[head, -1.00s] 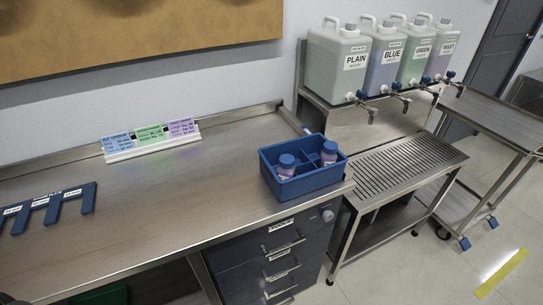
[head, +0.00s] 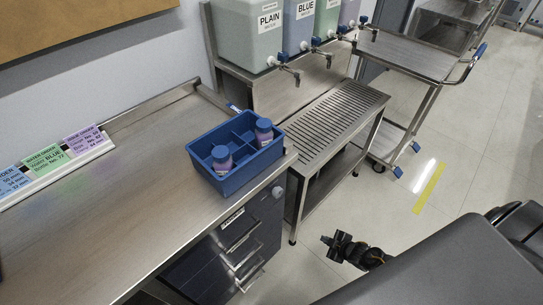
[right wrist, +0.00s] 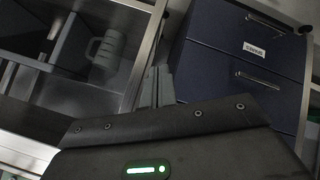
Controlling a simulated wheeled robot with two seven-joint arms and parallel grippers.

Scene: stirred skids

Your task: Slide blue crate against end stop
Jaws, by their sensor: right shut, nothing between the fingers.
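The blue crate (head: 238,178) stands on the right end of the steel bench, close to its front corner. It has inner dividers and holds two bottles with blue caps, one in a left compartment (head: 222,165) and one in a right compartment (head: 264,137). A small blue and white piece (head: 233,107) shows behind the crate; I cannot tell whether it is the end stop. My right gripper (head: 333,241) is low, over the floor to the right of the drawers, well apart from the crate. Its fingers are shut and empty in the right wrist view (right wrist: 156,86). My left gripper is out of view.
Dark blue drawers (head: 228,240) sit under the bench end. A slatted steel stand (head: 330,120) and large labelled water containers (head: 245,35) stand to its right. Colour cards (head: 45,160) stand at left. A grey jug (right wrist: 106,50) shows on a shelf.

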